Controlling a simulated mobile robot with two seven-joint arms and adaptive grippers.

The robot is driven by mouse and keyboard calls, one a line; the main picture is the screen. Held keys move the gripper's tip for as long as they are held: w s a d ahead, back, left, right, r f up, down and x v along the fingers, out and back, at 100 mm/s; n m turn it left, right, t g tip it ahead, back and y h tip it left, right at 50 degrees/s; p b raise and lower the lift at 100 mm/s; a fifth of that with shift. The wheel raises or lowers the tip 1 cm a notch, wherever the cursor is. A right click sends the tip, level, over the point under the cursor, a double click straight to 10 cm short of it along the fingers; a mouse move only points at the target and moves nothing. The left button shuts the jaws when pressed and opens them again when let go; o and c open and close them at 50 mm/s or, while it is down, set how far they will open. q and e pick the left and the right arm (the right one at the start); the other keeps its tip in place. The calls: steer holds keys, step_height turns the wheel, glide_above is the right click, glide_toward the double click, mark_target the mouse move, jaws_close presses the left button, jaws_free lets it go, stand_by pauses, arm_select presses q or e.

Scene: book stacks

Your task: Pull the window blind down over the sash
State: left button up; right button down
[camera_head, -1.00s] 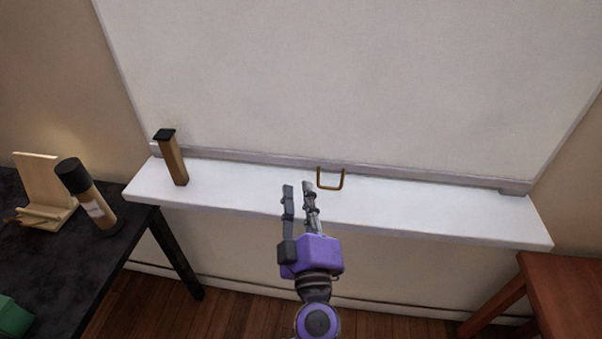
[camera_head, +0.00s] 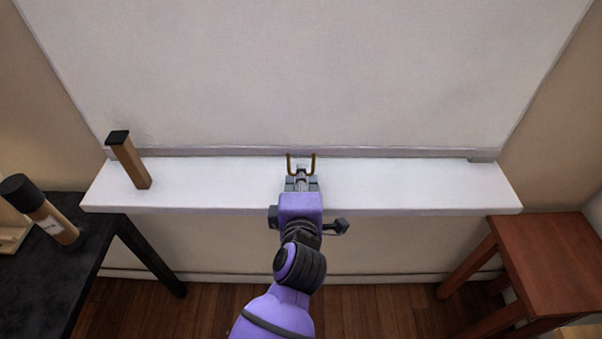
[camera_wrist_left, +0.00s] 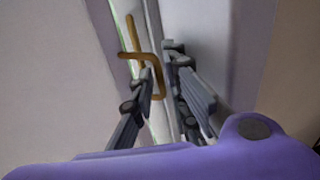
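The pale blind (camera_head: 290,75) spreads over the wall, with its grey bottom rail (camera_head: 400,153) just above the white sill; the sash behind it is hidden. A brass U-shaped pull (camera_head: 314,163) is at the rail's middle. My left gripper (camera_head: 301,172) is at the pull, overlapping its lower part. In the left wrist view the pull (camera_wrist_left: 157,80) runs between the two fingers, which stand apart with a narrow gap at the tips; I cannot tell whether either touches it. My right gripper is out of view.
A tall brown black-topped block (camera_head: 130,160) stands on the left of the white sill (camera_head: 400,190). A dark table (camera_head: 85,245) with a black-capped bottle (camera_head: 50,215) is at left. A red-brown wooden table (camera_head: 550,250) is at right. The sill's right half is clear.

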arm_select(q)
steer(key=shift+w+f, duration=0.15)
steer(key=shift+w, duration=0.55)
jaws_close()
